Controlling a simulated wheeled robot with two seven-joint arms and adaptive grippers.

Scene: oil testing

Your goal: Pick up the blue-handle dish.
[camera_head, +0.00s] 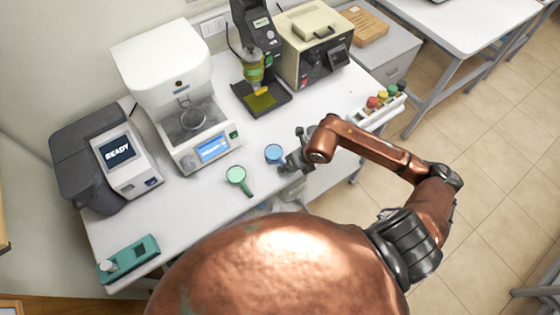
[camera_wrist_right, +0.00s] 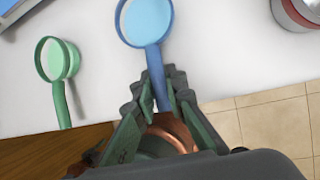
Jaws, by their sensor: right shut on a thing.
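The blue-handle dish (camera_head: 274,152) is a small round blue dish near the front edge of the white table. In the right wrist view the dish (camera_wrist_right: 146,20) points away from my gripper, its handle running back between the fingers. My right gripper (camera_wrist_right: 157,95) is shut on that handle. In the head view my right gripper (camera_head: 293,160) is beside the dish, and its fingers hide the handle. I cannot tell whether the dish touches the table. My left gripper is not in view.
A green-handled dish (camera_head: 237,175) lies to the left of the blue one. A white instrument (camera_head: 170,80), a grey READY device (camera_head: 105,160) and a beige box (camera_head: 310,40) stand behind. A rack with coloured caps (camera_head: 380,105) is at the right edge. A teal device (camera_head: 128,258) sits front left.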

